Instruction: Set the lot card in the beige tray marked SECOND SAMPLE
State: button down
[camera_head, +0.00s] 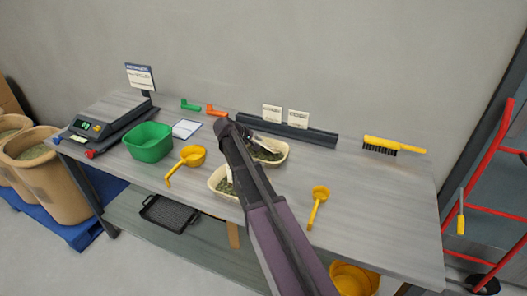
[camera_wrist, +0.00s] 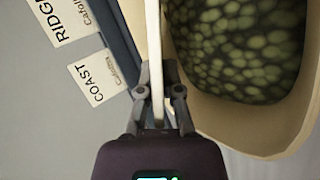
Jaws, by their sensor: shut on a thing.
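My gripper (camera_wrist: 158,95) is shut on the lot card (camera_wrist: 153,45), a thin pale strip seen edge-on in the wrist view. The card stands up between the fingers, beside the rim of a beige tray (camera_wrist: 235,142) holding green lumpy material. Whether card and tray touch cannot be told. In the head view, one beige tray (camera_head: 282,157) lies behind my arm and another beige tray (camera_head: 214,184) lies nearer the front edge. Both hold green material and are partly hidden by my arm. No SECOND SAMPLE marking is readable on either.
A dark rail (camera_head: 312,135) at the back bears two white label cards; they read RIDGE (camera_wrist: 72,22) and COAST (camera_wrist: 96,77) in the wrist view. A green bin (camera_head: 149,143), yellow scoops (camera_head: 192,156), a scale (camera_head: 85,127) and a brush (camera_head: 392,145) stand around.

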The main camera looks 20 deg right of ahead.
dwell(0.3)
jog(key=c, duration=1)
grip_release()
jog(key=shift+o, duration=0.2)
jog(key=shift+p+v, duration=0.85)
jog(key=shift+v, duration=0.25)
jog(key=shift+p+v, duration=1.75)
jog(key=shift+v, duration=1.15)
jog(key=shift+r, duration=0.1)
